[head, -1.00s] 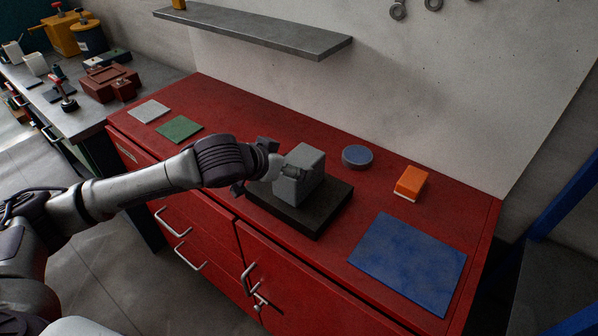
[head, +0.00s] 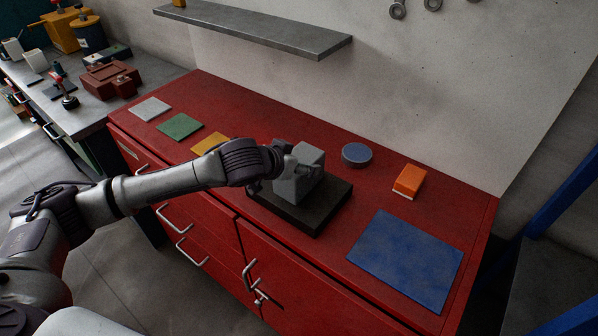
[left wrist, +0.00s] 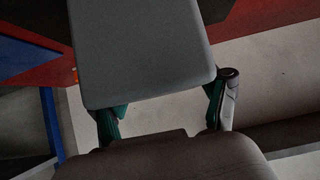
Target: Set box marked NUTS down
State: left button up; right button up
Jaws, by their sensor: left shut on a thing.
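A grey box (head: 301,181) is over the dark square plate (head: 318,217) on the red cabinet top. I cannot read a marking on it from here. My left gripper (head: 278,170) is at the box's left side and shut on it. In the left wrist view the grey box (left wrist: 140,50) fills the space between the fingers (left wrist: 165,115). The box looks upright, and its base meets the plate or is very close to it; I cannot tell which. The far fingertip is hidden by the box. My right gripper is out of view.
A blue mat (head: 408,260) lies at the front right. White (head: 151,109), green (head: 180,127) and yellow (head: 210,144) mats lie at left. A grey shelf (head: 260,33) hangs above.

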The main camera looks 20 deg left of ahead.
pick_arm(q)
jog(key=shift+c, duration=1.2)
jog(key=shift+r, duration=0.15)
